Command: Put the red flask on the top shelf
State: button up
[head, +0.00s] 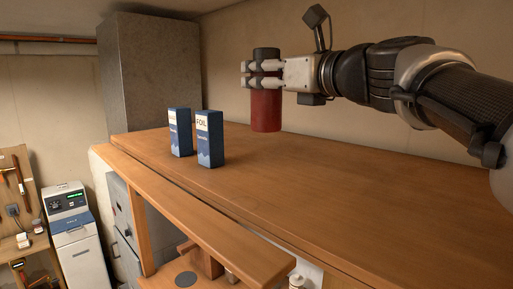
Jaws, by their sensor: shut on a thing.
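The red flask (266,110) has a red body and a dark grey top. It is upright in my gripper (262,74), whose fingers are shut around its dark upper part. The flask is over the wooden top shelf (330,190), toward its back. Its base looks close to the shelf surface, but I cannot tell whether it touches. My arm reaches in from the right.
Two blue and white foil boxes (209,138) stand on the shelf left of the flask. A tall grey cabinet (150,70) is behind them. The shelf's middle and right are clear. A wooden rail (190,210) runs along the front. A white machine (75,230) stands lower left.

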aim_at(267, 122)
jog(key=f, duration=0.2)
jog(key=w+f+b, duration=0.1)
jog(key=f, duration=0.2)
jog(key=f+b, duration=0.1)
jog(key=f, duration=0.2)
jog(key=shift+w+f, duration=0.1)
jog(key=shift+w, duration=0.05)
jog(key=shift+s+f, duration=0.3)
jog(key=shift+f, duration=0.2)
jog(key=f, duration=0.2)
jog(key=f+b, duration=0.1)
jog(key=shift+w+f, duration=0.2)
jog(key=shift+f, duration=0.15)
jog(key=shift+f+b, duration=0.2)
jog(key=shift+b, duration=0.1)
jog(key=o, duration=1.4)
